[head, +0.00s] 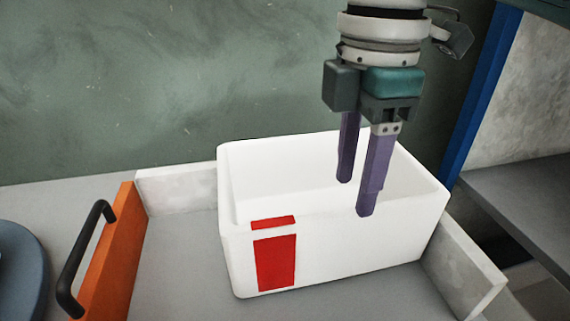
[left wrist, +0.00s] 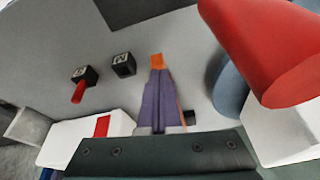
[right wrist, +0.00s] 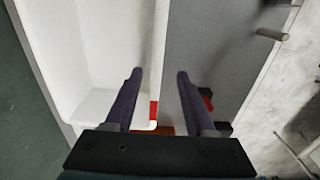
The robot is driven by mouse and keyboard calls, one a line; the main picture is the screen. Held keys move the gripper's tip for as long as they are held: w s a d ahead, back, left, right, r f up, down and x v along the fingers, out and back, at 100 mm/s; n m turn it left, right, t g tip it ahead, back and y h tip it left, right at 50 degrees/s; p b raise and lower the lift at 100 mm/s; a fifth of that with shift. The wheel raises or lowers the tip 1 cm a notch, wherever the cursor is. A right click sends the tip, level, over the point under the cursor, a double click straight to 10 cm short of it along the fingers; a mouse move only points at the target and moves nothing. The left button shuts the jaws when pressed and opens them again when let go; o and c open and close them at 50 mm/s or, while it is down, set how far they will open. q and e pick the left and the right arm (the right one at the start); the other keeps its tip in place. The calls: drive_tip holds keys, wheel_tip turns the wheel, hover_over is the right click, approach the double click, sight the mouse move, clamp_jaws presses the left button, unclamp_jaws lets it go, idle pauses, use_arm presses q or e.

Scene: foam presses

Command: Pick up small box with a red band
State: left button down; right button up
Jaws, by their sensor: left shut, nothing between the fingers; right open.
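The small box with a red band (head: 340,250) is white and open-topped, and stands upright in the head view with the red patch on its near wall. My right gripper (head: 354,197) is open above it, fingers pointing down. In the right wrist view the box (right wrist: 95,55) lies to the left, and its wall edge runs between the two fingertips (right wrist: 160,73), one over the inside and one over the outside. I cannot tell whether they touch the wall. In the left wrist view my left gripper (left wrist: 157,75) is shut and empty, and the box (left wrist: 75,142) shows at lower left.
An orange panel (head: 112,245) with a black handle (head: 85,255) stands left of the box. A low pale wall (head: 470,265) is close on the right. The left wrist view shows a large red cylinder (left wrist: 275,50) and two small dark blocks (left wrist: 123,65).

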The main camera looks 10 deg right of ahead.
sight(349, 210)
drive_tip(key=f, duration=0.6)
drive_tip(key=shift+w+f+b, duration=0.2)
drive_tip(key=shift+f+b, duration=0.05)
drive_tip(key=shift+b, duration=0.1)
clamp_jaws()
idle(1.1)
